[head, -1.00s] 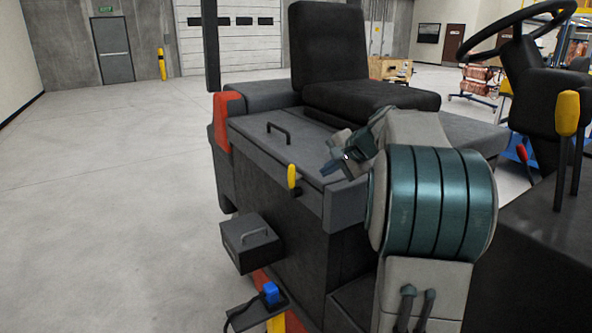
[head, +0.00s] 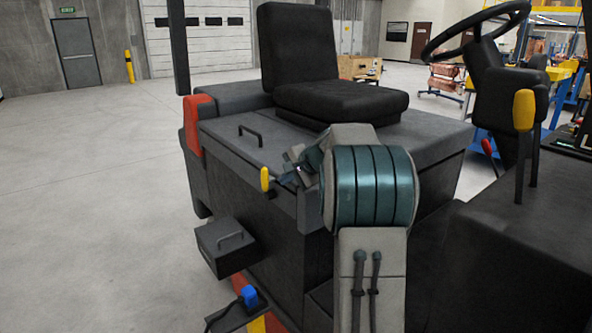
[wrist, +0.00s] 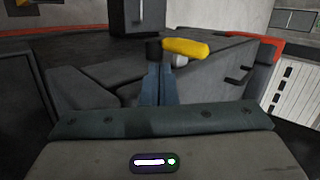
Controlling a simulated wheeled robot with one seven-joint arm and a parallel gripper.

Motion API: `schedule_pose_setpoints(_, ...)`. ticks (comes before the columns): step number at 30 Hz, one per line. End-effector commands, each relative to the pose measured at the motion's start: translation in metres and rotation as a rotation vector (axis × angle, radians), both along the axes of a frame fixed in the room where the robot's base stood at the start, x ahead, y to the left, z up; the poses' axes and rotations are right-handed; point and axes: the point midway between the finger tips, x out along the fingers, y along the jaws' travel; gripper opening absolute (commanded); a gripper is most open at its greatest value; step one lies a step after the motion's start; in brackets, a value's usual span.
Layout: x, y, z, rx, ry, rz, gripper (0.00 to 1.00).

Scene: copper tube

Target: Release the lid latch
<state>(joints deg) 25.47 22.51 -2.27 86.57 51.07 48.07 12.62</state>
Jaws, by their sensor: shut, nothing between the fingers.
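The lid latch is a yellow handle (head: 265,180) on the upper front edge of the dark machine body, standing upright in the head view. In the wrist view the yellow handle (wrist: 187,47) lies across, just beyond and slightly right of my fingertips. The grey lid (head: 222,132) on top of the body lies closed and has a black grab handle (head: 250,134). My gripper (head: 287,175) is just right of the latch, partly hidden by my arm. In the wrist view the blue-grey fingers of my gripper (wrist: 158,68) are together and empty. Contact with the latch cannot be told.
A black seat (head: 335,98) stands behind the lid. A steering wheel (head: 475,30) and a yellow-topped lever (head: 523,110) are at the right. A dark box (head: 225,245) juts out below the latch. The floor (head: 90,200) at left is clear.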

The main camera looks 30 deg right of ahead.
Motion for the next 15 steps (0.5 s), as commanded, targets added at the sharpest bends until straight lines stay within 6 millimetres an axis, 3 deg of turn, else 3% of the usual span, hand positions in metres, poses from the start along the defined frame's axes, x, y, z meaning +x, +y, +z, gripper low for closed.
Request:
schedule_pose_setpoints(2,0.011,0.006,-0.011,0.001,0.003,0.002,0.00)
schedule_pose_setpoints(7,0.035,0.015,-0.008,-0.001,0.001,0.002,0.00)
schedule_pose_setpoints(15,0.047,0.019,-0.010,-0.002,0.000,-0.002,0.00)
